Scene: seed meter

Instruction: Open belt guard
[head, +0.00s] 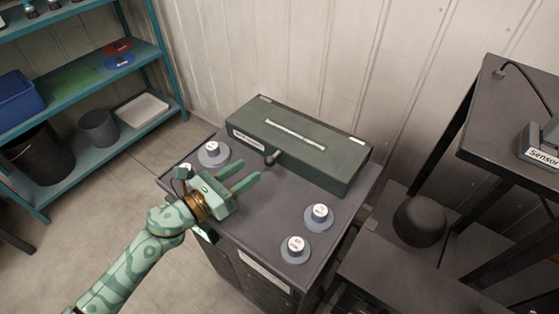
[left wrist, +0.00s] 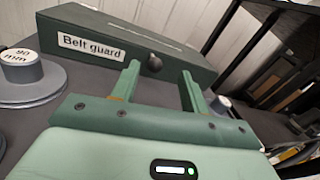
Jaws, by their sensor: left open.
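The belt guard (head: 298,146) is a long dark green box lying at the back of the dark cabinet top (head: 266,227). It looks shut. A dark round knob (head: 271,158) sticks out of its front face. In the left wrist view the belt guard (left wrist: 115,42) shows its "Belt guard" label, and the knob (left wrist: 154,63) is seen beyond the fingers. My left gripper (head: 249,176) is open and empty, in front of the guard near the knob and apart from it. In the left wrist view the left gripper's fingers (left wrist: 160,82) frame the knob from a short distance. My right gripper is not in view.
Grey discs with white-capped hubs stand on the cabinet top: one at back left (head: 213,153), two at front right (head: 318,217) (head: 295,249). A dark table with a sensor (head: 541,145) is at right. Teal shelves (head: 88,78) stand at left. A dark round object (head: 419,221) lies right of the cabinet.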

